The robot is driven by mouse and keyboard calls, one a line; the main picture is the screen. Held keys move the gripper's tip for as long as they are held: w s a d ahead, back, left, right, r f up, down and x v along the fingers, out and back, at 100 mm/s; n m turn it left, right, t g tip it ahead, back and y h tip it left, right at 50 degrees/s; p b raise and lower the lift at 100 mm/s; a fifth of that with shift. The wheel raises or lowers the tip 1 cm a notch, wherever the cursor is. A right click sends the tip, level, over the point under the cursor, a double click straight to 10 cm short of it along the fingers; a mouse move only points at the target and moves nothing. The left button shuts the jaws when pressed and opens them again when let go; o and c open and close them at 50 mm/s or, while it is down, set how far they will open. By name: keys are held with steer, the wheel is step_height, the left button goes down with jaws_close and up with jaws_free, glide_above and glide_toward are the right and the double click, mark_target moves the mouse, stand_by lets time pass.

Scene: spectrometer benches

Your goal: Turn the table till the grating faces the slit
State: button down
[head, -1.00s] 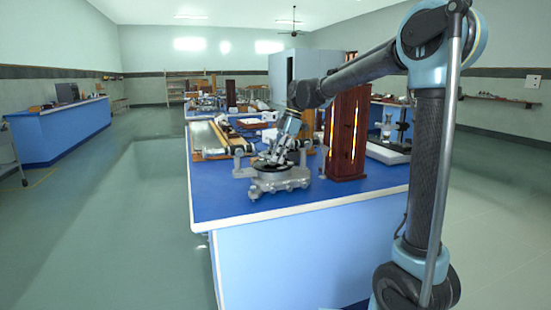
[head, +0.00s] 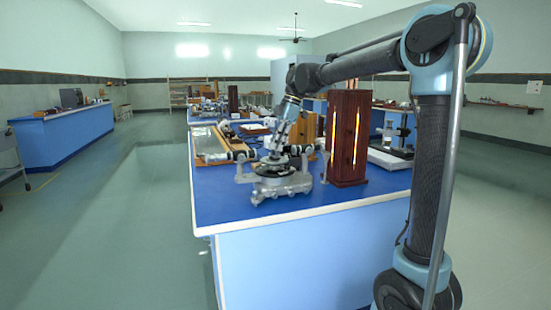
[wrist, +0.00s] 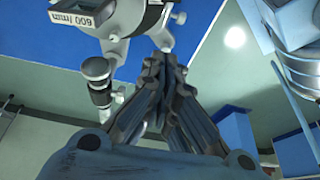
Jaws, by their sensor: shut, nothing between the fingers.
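The grey metal spectrometer (head: 285,187) stands near the front edge of the blue bench, with a round table in its middle. My gripper (head: 273,157) is over the spectrometer's middle, its fingers pointing down. In the wrist view the closed, empty fingertips (wrist: 160,62) are close to a silver metal part of the instrument; whether they touch cannot be told. A holder labelled "600 /mm", the grating (wrist: 75,17), shows at the top left of the wrist view. The slit cannot be made out, and the grating's facing is unclear.
A dark wooden lamp housing (head: 347,140) with a glowing vertical opening stands just right of the spectrometer. More apparatus (head: 395,140) stands at right. The bench front left (head: 215,205) is clear.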

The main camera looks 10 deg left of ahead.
mark_target(279, 163)
steer(key=w+d+r+m+h, duration=0.15)
steer(key=w+d+m, duration=0.35)
steer(key=m, duration=1.2)
steer(key=w+d+r+m, duration=0.3)
steer(key=w+d+m, duration=0.2)
steer(key=m, duration=1.2)
steer(key=s+a+x, duration=0.2)
steer(key=x, duration=1.1)
steer(key=shift+r, duration=0.4)
